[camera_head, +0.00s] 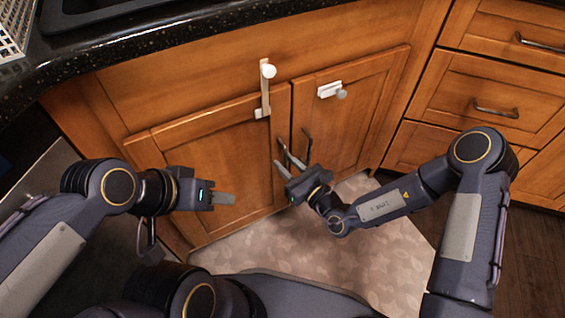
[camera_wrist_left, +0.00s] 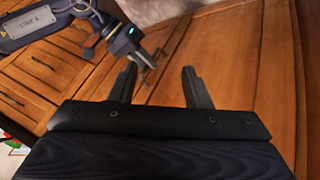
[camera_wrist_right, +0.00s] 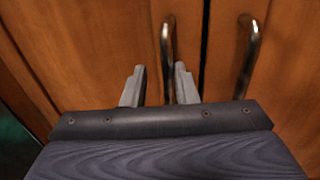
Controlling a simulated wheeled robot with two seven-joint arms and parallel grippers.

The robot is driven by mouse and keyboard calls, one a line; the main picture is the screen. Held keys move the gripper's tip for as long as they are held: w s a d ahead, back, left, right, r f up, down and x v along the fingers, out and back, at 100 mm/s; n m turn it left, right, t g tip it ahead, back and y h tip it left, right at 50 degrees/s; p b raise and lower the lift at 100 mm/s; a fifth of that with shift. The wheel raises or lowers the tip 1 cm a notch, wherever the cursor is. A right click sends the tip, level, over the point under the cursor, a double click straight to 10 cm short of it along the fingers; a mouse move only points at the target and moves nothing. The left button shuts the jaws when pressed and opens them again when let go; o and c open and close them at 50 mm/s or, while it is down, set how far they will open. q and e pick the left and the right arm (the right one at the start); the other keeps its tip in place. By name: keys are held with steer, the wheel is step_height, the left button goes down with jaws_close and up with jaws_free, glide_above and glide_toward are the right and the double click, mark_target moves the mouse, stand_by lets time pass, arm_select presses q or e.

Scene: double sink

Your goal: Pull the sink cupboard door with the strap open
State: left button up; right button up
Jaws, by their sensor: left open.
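The cupboard door with the strap (camera_head: 215,160) is the left one of the pair and looks shut. Its pale strap (camera_head: 264,92) runs from a white knob (camera_head: 268,71) on the panel above down to a plate at the door's top right corner. The door's metal handle also shows in the right wrist view (camera_wrist_right: 167,45). My right gripper (camera_head: 281,163) is open at this handle; in the right wrist view the handle's lower part lies between its fingers, with a gap visible. My left gripper (camera_head: 232,199) is open and empty in front of the left door.
The right door (camera_head: 345,120) is shut, with a white catch (camera_head: 330,89) and its own handle (camera_wrist_right: 250,50) close beside the left one. Drawers (camera_head: 490,90) stand at the right. A dark countertop (camera_head: 180,40) overhangs above. A patterned mat (camera_head: 310,245) covers the floor.

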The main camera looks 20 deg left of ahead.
steer(key=shift+x, duration=0.9)
